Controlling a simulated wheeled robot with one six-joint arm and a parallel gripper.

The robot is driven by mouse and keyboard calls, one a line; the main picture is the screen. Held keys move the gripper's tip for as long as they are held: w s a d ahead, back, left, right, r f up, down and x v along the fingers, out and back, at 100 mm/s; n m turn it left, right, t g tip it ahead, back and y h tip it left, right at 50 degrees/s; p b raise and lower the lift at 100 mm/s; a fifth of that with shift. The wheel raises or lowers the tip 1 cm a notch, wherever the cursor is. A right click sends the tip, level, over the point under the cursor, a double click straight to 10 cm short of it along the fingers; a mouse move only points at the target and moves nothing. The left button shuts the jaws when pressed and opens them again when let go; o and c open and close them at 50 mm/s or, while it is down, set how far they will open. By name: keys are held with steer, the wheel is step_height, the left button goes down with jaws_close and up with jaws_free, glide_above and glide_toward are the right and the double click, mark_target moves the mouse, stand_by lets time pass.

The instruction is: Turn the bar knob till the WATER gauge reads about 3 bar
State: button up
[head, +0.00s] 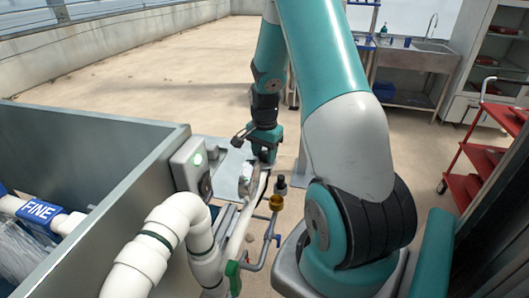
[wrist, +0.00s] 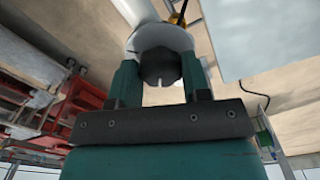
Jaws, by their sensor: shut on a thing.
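In the wrist view, the dark bar knob (wrist: 160,68) sits between the two fingers of my gripper (wrist: 160,75). The fingers are shut on its sides. A pale notch shows on the knob's lower edge, and a white round body (wrist: 160,38) lies behind it. In the head view my gripper (head: 263,158) points down beside the pipework, and the knob cannot be made out there. A small whitish round part (head: 249,180), perhaps a gauge, is seen nearly edge-on just below it. No WATER dial or needle can be read in either view.
A grey control box (head: 191,165) with a green light stands left of my gripper. Thick white pipes (head: 165,235), a brass fitting (head: 276,202) and a green handle (head: 233,275) are close below. A red cart (head: 480,175) stands at the right. Open floor lies behind.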

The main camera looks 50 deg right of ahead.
mark_target(265, 154)
steer(key=o, duration=0.9)
step_height(265, 154, up, 18)
steer(key=shift+f+b, duration=0.2)
steer(key=shift+b, duration=0.85)
steer(key=shift+s+a, duration=0.1)
